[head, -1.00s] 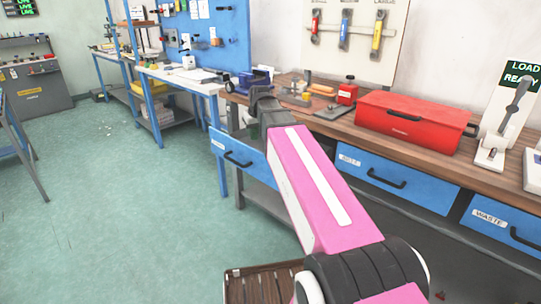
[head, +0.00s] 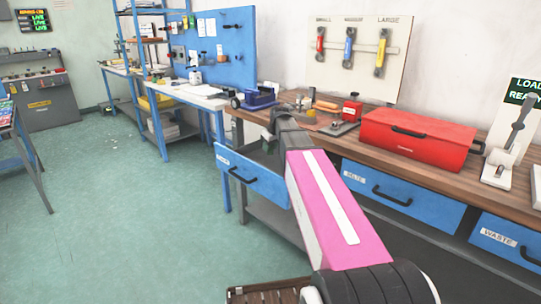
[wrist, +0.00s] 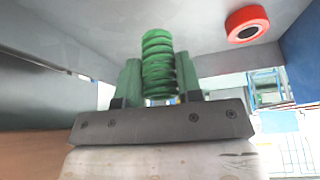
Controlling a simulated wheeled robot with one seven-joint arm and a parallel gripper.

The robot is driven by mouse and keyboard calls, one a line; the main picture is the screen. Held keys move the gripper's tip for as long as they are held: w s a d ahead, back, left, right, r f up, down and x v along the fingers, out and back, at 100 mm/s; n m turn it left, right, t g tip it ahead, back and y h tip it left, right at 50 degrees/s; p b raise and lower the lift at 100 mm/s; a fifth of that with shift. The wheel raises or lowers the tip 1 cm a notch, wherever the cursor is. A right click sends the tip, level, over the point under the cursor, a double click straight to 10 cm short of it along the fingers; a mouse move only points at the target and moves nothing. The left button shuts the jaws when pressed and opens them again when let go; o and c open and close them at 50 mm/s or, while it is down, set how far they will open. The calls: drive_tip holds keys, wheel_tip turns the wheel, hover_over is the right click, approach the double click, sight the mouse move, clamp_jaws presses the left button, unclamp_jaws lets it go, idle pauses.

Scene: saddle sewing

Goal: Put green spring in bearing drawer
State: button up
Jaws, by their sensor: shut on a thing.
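The green spring (wrist: 158,50) stands between the green fingers of my gripper (wrist: 159,78) in the wrist view. My gripper is shut on it. In the head view my pink arm reaches to the pulled-out blue drawer (head: 248,178) at the left end of the bench, and the gripper end is over or in its opening. The drawer's label is too small to read. A red ring with a dark hole (wrist: 247,23), bearing-like, lies on a grey surface to the right of the spring in the wrist view. The spring is not discernible in the head view.
The wooden bench (head: 470,165) carries a red toolbox (head: 415,138), a blue vise-like tool (head: 258,98) and small parts.

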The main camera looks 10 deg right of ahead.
sight(272, 150)
drive_tip(key=shift+d+f, duration=0.1)
drive_tip(key=shift+f, duration=1.95)
drive_tip(key=shift+f, duration=0.15)
drive_tip(key=o, duration=1)
drive_tip(key=v, duration=1.2)
